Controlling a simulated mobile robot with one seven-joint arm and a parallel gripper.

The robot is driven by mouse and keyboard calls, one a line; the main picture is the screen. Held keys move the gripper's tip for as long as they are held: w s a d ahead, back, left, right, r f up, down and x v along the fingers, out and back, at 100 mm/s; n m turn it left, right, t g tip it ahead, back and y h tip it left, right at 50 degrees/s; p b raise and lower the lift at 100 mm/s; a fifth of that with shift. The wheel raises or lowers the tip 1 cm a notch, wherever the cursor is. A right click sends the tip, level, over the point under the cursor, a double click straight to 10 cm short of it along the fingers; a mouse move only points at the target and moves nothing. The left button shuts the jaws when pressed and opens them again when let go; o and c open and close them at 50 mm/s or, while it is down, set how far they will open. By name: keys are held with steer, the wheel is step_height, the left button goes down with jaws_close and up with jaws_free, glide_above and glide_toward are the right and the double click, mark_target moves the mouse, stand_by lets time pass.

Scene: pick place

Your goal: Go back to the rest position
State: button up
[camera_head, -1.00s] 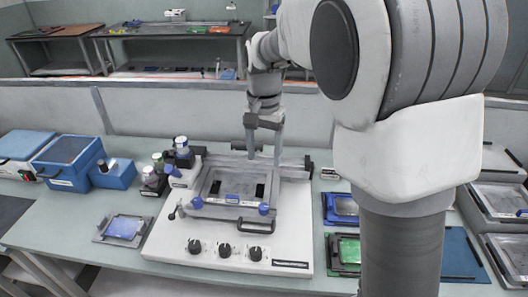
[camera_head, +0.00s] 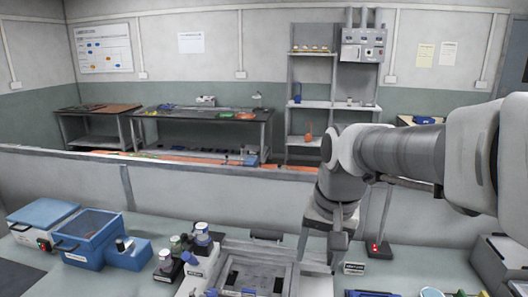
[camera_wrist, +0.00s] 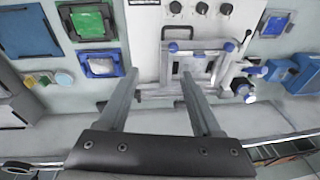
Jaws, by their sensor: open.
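My gripper (camera_wrist: 158,82) is open and empty in the wrist view. Its two grey fingers stand wide apart above the bench, over the edge of the white machine (camera_wrist: 145,45). The machine's grey frame fixture (camera_wrist: 192,68) with blue knobs lies beyond the right finger. In the head view my arm folds across the right side, and the fixture (camera_head: 255,272) shows at the bottom edge. I cannot make out clearly my fingertips in the head view.
Blue boxes (camera_head: 90,238) and small bottles (camera_head: 203,232) stand on the bench at left. A low partition (camera_head: 190,197) runs behind the bench; shelves (camera_head: 310,98) stand beyond.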

steer(key=s+d+n+t, duration=0.3)
steer(key=s+d, duration=0.1)
steer(key=s, duration=0.9)
steer(key=shift+f+h, duration=0.15)
steer(key=shift+h, duration=0.25)
stand_by(0.3)
